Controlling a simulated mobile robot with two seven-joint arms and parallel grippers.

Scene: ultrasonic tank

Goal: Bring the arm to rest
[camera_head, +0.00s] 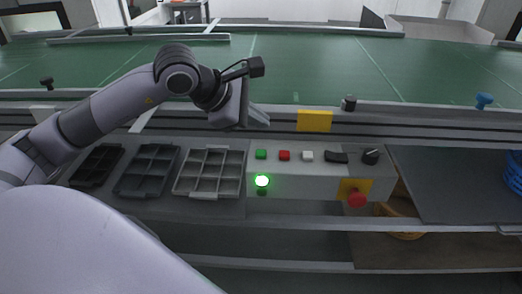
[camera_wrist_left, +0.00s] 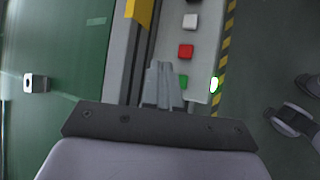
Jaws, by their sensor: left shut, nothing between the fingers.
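My left arm comes in from the left in the head view. Its gripper (camera_head: 258,116) hangs over the dark rail at the table's front edge, above and a little left of the control panel (camera_head: 310,182). In the left wrist view the two fingers (camera_wrist_left: 164,84) lie together, shut, with nothing between them. There the green button (camera_wrist_left: 181,82) shows just beside the fingertips and the red button (camera_wrist_left: 186,51) a little beyond. I cannot tell how high the fingers are above the panel. My right gripper is in neither view.
The panel also carries a white button (camera_head: 307,155), black switches (camera_head: 371,156), a lit green lamp (camera_head: 262,181) and a red emergency stop (camera_head: 357,199). Divided trays (camera_head: 209,194) stand left of it. A blue basket (camera_head: 514,171) is at the far right. The green table (camera_head: 330,70) lies behind.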

